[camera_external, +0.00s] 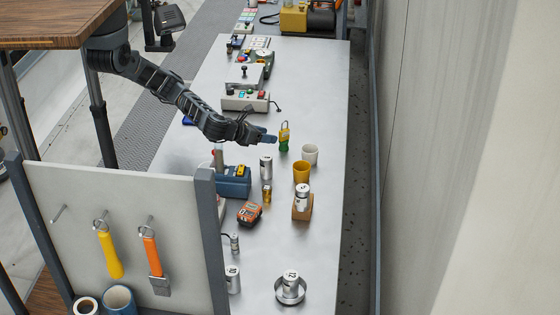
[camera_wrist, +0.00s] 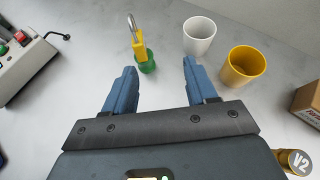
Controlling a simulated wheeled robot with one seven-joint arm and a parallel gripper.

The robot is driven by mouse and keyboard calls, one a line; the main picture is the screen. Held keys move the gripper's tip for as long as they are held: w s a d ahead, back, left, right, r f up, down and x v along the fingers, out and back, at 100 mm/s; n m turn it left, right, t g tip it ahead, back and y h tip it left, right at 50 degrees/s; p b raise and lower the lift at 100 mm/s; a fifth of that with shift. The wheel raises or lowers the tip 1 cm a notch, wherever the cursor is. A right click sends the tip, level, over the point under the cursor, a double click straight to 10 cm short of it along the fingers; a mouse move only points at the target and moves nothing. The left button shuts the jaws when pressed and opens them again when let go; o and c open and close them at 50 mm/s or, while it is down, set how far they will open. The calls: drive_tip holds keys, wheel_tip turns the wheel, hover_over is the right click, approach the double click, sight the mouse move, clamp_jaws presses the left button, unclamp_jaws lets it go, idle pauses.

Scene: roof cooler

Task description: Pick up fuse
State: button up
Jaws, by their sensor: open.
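No object carries a readable fuse name, so I cannot tell for sure which one is the fuse. Several silver cylinders could be it: one (camera_external: 265,168) stands below my gripper in the external view, and another (camera_external: 302,190) stands on a small brown block (camera_external: 302,210). A cylinder top marked V2 (camera_wrist: 300,161) shows at the lower right in the wrist view. My gripper (camera_external: 269,138) is open, and its blue fingers (camera_wrist: 159,68) have nothing between them at the tips. A yellow padlock (camera_wrist: 138,46) over a green cylinder (camera_wrist: 147,65) is just beyond the fingers.
A white cup (camera_wrist: 199,37) and a yellow cup (camera_wrist: 240,68) stand to the right in the wrist view. A control box (camera_external: 245,101) lies behind the arm. Another cylinder sits in a round dish (camera_external: 290,295). A tool panel (camera_external: 120,230) rises at the front left.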

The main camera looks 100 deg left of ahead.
drive_tip(key=w+d+r+n+t+h, duration=0.1)
drive_tip(key=w+d+r+n+h, duration=0.15)
drive_tip(key=d+h, duration=0.4)
drive_tip(key=w+d+r+n+t+h, duration=0.1)
drive_tip(key=w+d+h, duration=0.25)
drive_tip(key=d, duration=0.65)
drive_tip(key=d+r+n+t+h+p, duration=0.35)
drive_tip(key=d+r+n+h, duration=0.25)
drive_tip(key=d+r+n, duration=0.5)
drive_tip(key=n+g+h, duration=0.7)
drive_tip(key=n+g, duration=0.5)
drive_tip(key=n, duration=1.5)
hover_over(234, 243)
drive_tip(key=d, duration=0.2)
wheel_tip(234, 243, down, 12)
drive_tip(key=a+f+n, duration=0.1)
drive_tip(key=a+f, duration=0.1)
drive_tip(key=a+f+n+y, duration=0.1)
drive_tip(key=a+f+n, duration=0.1)
drive_tip(key=f, duration=0.1)
drive_tip(key=a+f+n, duration=0.2)
drive_tip(key=shift+s+f+n+g+y, duration=0.25)
drive_tip(key=shift+s+y, duration=0.05)
drive_tip(key=shift+d+f, duration=0.15)
drive_tip(key=shift+f, duration=0.05)
drive_tip(key=shift+x, duration=2.25)
